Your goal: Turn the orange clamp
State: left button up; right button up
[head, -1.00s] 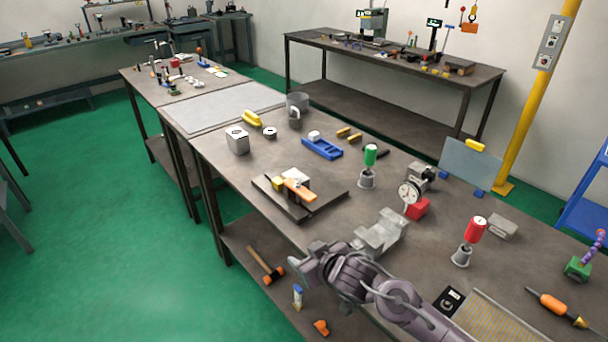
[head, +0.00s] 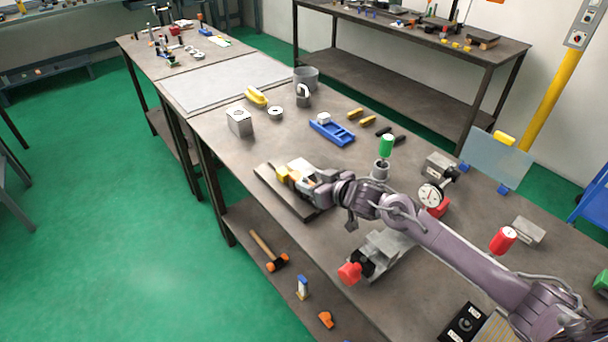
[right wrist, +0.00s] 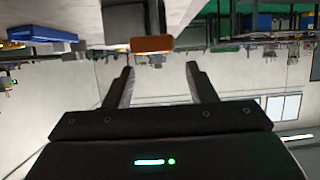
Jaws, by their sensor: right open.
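The orange clamp (right wrist: 152,44) shows in the right wrist view as an orange bar end, just beyond and between my right gripper's two fingers (right wrist: 160,70). The fingers are apart with nothing between them. There the gripper hides most or all of the clamp. I cannot tell whether a finger touches it. My left gripper is out of view.
A blue tray (head: 332,132) lies behind.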

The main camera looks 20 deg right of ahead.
aim_at(304, 177)
jog(key=x, duration=0.4)
jog(key=shift+d, duration=0.15)
jog(key=shift+w+f, duration=0.15)
jog(key=shift+f, duration=0.05)
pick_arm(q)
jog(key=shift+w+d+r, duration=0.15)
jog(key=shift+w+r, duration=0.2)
pick_arm(e)
grip_shut()
